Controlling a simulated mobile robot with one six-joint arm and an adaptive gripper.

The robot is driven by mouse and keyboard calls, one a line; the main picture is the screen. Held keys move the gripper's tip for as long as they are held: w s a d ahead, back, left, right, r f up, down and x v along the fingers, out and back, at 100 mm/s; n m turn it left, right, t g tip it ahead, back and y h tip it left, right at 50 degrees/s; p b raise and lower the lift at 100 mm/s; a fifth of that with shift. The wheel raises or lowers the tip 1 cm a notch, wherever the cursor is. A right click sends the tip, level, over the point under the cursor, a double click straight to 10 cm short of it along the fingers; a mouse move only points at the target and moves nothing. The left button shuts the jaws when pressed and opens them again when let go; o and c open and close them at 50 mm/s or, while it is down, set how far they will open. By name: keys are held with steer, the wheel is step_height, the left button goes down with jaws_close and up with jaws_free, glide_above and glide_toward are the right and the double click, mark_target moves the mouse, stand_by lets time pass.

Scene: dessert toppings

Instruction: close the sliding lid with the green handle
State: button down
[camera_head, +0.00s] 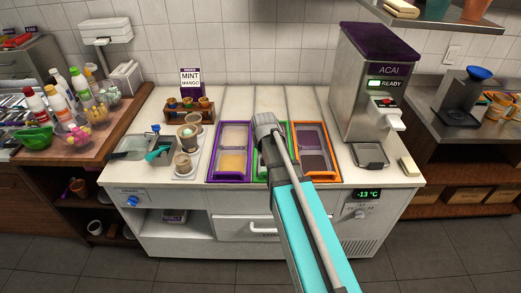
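A green-framed compartment (259,168) sits in the middle of the white counter, between a purple-framed one and an orange-framed one. My teal arm and its grey joint cover most of it, so only slivers of green show. The green handle cannot be made out, and I cannot tell how far its lid is open. My gripper and its fingers do not show; they are hidden behind the arm or out of the picture.
The purple-framed compartment (218,160) is left of the green one, and the orange-framed one (295,150) is right. Cups in a white holder (188,171) stand at left. The acai machine (358,90) stands at right, with a grey tray (370,162) in front.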

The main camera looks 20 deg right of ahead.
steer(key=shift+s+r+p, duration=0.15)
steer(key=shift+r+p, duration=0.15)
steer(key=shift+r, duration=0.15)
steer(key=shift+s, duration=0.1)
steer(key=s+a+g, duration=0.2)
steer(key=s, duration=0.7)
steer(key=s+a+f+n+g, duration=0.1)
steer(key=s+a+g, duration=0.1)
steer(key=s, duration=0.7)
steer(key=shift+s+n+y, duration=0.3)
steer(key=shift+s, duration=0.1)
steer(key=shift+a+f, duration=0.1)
